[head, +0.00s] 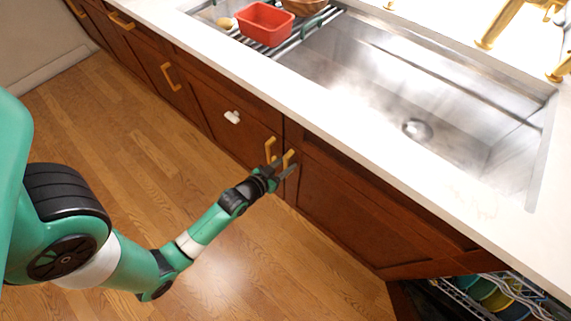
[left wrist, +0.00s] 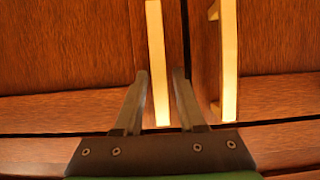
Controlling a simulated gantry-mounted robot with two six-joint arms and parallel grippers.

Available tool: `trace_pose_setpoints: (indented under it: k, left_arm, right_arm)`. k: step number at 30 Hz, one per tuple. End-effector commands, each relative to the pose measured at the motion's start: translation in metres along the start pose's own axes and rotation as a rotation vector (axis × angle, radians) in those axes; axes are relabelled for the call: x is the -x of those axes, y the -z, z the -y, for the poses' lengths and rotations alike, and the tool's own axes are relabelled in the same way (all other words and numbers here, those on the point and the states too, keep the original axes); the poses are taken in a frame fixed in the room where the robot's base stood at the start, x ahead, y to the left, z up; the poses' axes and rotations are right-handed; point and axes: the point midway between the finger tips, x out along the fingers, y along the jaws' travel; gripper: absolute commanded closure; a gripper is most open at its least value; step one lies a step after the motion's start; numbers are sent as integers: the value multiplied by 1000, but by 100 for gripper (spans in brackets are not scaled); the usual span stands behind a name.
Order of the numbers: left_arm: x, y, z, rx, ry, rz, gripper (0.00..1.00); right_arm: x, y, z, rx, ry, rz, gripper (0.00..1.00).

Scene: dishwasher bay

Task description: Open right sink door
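The right sink door (head: 345,208) is a dark wood panel below the sink and looks shut. Its gold bar handle (head: 289,157) is near its left edge, beside the left door's handle (head: 270,149). My left gripper (head: 283,172) is at the right door's handle, with its fingers open. In the left wrist view, one gold handle (left wrist: 156,50) runs between the two open fingers (left wrist: 160,72), with gaps visible on both sides. The other handle (left wrist: 228,60) stands outside the right finger. My right gripper is not in view.
The white counter (head: 330,125) and steel sink (head: 420,95) are above the doors. A dish rack with a red tub (head: 264,23) stands at the sink's left. An open dishwasher rack (head: 490,294) holding dishes is at lower right. The wood floor (head: 270,265) is clear.

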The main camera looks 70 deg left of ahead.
Motion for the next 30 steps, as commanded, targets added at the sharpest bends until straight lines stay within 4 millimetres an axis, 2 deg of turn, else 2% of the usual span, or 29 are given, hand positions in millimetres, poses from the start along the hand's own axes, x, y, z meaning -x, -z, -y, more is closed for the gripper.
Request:
trace_pose_setpoints:
  k: [1,6,30]
  left_arm:
    - [0,0,0,0,0,0,72]
    - [0,0,0,0,0,0,100]
    - [0,0,0,0,0,0,100]
  right_arm:
    - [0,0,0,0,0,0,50]
    - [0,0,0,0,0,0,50]
    - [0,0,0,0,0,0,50]
